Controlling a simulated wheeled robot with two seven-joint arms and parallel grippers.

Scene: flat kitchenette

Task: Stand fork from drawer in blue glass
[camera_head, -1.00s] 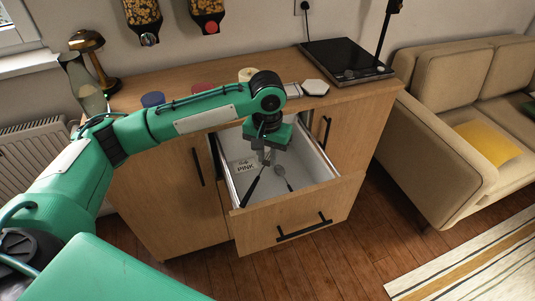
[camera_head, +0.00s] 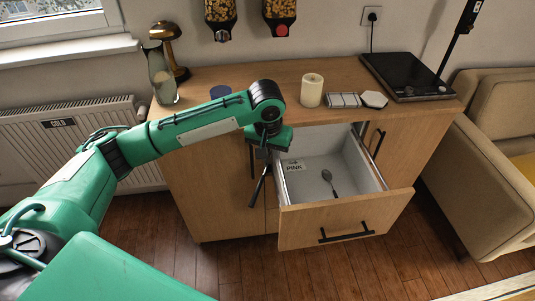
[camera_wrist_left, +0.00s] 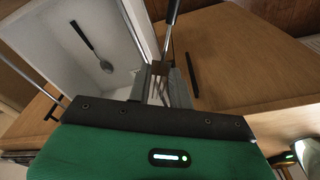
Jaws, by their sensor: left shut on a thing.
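My left gripper (camera_head: 266,158) is shut on a fork with a dark handle (camera_head: 258,188). The fork hangs tilted, handle down, just left of the open drawer (camera_head: 345,220) and in front of the cabinet. The wrist view shows the fork's metal tines (camera_wrist_left: 159,70) between the fingers, with the handle pointing away. The blue glass (camera_head: 220,91) shows as a blue round shape on the counter behind my arm; its lower part is hidden. My right gripper is out of view.
A spoon (camera_head: 328,180) and a "PINK" label (camera_head: 293,165) lie in the drawer.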

